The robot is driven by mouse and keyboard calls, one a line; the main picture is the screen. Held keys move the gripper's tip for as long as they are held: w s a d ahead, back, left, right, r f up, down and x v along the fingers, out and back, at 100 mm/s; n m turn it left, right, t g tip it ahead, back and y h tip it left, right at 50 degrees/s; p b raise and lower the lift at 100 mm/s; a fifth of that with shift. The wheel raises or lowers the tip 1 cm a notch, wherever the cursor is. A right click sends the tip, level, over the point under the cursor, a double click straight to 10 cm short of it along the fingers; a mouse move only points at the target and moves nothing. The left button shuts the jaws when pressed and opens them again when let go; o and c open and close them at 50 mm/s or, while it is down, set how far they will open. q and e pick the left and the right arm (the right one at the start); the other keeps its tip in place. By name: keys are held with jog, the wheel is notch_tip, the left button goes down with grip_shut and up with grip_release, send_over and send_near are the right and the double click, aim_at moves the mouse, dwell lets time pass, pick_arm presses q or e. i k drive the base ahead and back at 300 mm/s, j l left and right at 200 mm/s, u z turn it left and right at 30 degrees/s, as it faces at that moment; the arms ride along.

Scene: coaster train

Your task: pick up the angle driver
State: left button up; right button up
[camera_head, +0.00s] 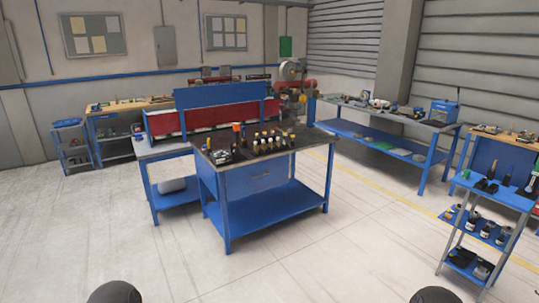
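I cannot pick out the angle driver for sure; the tools in view are small and far off. A blue workbench (270,207) stands in the middle, with several small upright tools or bottles (270,142) on its dark top. A dark item (222,155) lies at the left of that top, and an orange-topped item (237,134) stands behind it. Neither of my grippers is in view. Only two dark rounded parts, likely of my own arms, show at the bottom edge.
A long blue bench (425,124) with tools stands along the right wall. A blue shelf cart (449,241) with several items is at the right front. More benches (110,128) line the back left. The floor (130,225) before the middle workbench is clear.

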aim_at(237, 126)
jog(key=i, duration=2.4)
